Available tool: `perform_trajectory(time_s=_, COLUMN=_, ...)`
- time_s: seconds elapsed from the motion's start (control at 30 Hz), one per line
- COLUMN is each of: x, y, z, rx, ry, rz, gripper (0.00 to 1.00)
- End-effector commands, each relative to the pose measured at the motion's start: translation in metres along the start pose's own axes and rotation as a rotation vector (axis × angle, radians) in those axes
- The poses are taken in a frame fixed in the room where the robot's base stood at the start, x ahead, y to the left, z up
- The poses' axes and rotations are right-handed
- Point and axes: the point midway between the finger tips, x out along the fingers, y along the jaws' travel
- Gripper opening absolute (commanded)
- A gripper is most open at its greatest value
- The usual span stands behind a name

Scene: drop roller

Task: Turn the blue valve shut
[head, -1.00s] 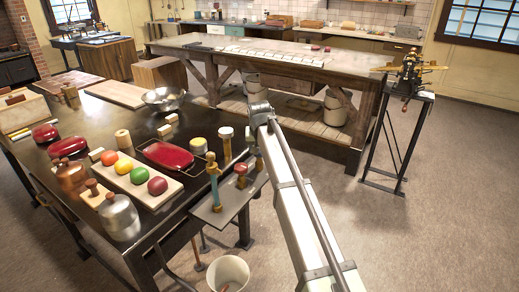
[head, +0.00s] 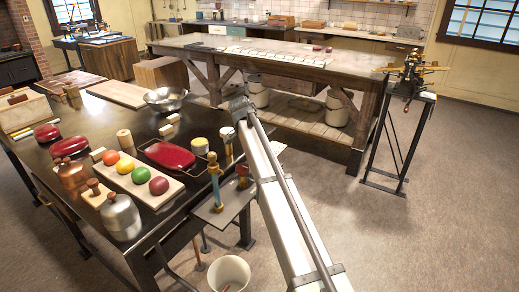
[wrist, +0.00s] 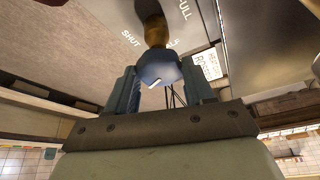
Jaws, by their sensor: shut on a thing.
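The blue valve knob (wrist: 158,72) shows in the wrist view as a dark blue, faceted knob with a short white mark, on a brass stem (wrist: 154,30). My gripper (wrist: 160,80) has its two blue fingers against opposite sides of the knob and is shut on it. Behind the stem is a grey plate (wrist: 90,55) with white lettering: "SHUT" lies left of the stem and "FULL" above right. Other lettering is partly hidden by the knob. In the head view my arm hides the gripper, and I cannot make out its grip there.
A white bucket (head: 229,272) stands below on the floor.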

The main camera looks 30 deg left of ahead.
Motion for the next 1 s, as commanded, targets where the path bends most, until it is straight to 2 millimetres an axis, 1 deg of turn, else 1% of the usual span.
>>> perform_trajectory(time_s=0.2, x=0.0001, y=-0.0026, z=-0.0001, rx=0.142, ry=-0.001, rz=0.06, gripper=0.22)
perform_trajectory(time_s=0.43, x=0.0002, y=-0.0027, z=0.0, rx=0.24, ry=-0.001, rz=0.099, gripper=0.22)
perform_trajectory(time_s=0.7, x=0.0002, y=-0.0022, z=0.0003, rx=0.285, ry=-0.002, rz=0.118, gripper=0.22)
perform_trajectory(time_s=1.0, x=0.0003, y=-0.0021, z=0.0004, rx=0.288, ry=-0.003, rz=0.119, gripper=0.22)
